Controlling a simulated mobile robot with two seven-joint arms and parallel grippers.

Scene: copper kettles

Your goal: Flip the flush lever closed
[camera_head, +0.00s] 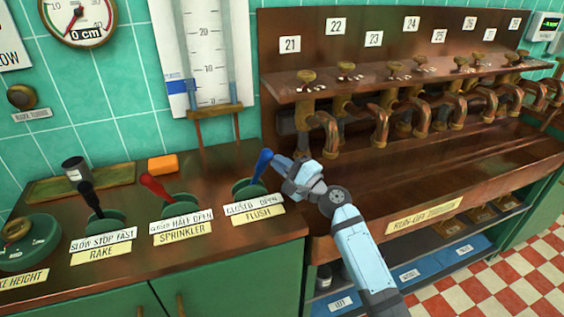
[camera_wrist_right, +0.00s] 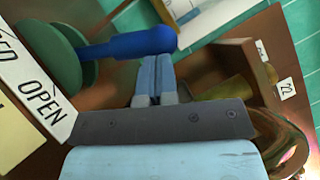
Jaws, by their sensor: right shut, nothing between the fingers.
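The flush lever (camera_head: 261,166) has a blue handle on a round green base above the "CLOSED OPEN" and "FLUSH" labels. Its handle leans to the right, toward the OPEN side. My right gripper (camera_head: 280,160) is just to the right of the handle, fingers shut and empty. In the right wrist view, the shut fingertips (camera_wrist_right: 157,60) are right at the handle (camera_wrist_right: 140,43), near its knob; I cannot tell whether they touch. My left gripper is not in view.
The red sprinkler lever (camera_head: 155,186) and black rake lever (camera_head: 90,198) stand to the left. An orange block (camera_head: 163,164) lies behind them. The copper trough with several taps (camera_head: 325,130) is to the right of my gripper.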

